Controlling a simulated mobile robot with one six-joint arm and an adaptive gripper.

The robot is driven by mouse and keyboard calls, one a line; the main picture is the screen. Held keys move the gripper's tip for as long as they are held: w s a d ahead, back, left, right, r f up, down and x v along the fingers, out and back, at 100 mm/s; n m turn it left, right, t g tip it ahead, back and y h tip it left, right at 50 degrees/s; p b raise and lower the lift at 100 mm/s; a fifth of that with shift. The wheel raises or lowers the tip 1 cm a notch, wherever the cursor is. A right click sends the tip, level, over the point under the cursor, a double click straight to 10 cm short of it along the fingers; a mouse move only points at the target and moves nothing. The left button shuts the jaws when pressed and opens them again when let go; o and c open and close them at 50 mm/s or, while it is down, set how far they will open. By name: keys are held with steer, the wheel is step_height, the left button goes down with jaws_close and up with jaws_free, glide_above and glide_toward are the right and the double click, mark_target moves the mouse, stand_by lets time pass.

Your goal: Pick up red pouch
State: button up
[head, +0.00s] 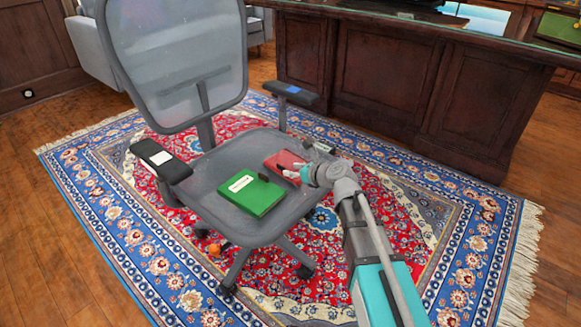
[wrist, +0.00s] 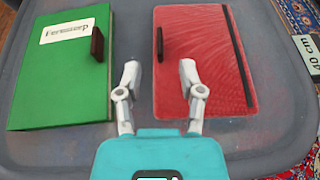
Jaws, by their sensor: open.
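The red pouch (head: 284,163) lies flat on the grey seat of an office chair (head: 218,166). In the wrist view the red pouch (wrist: 205,50) has a dark strap down its right side and a small dark tab near its left edge. My gripper (head: 296,172) is over the seat at the pouch. In the wrist view my gripper (wrist: 160,75) is open and empty, with its right finger over the pouch's left part and its left finger over the bare seat between the pouch and a green book. Whether the fingers touch anything is unclear.
The green book (head: 251,194), with a white label and a dark tab, lies left of the pouch. The chair has armrests (head: 161,159) and a mesh backrest (head: 178,60). A dark wooden desk (head: 390,85) stands behind. A patterned rug (head: 470,220) lies underneath.

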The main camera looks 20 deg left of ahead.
mark_target(291, 164)
steer(key=shift+b+x, duration=0.65)
steer(key=shift+x, duration=1.6)
steer(key=shift+r, duration=0.15)
jaws_close()
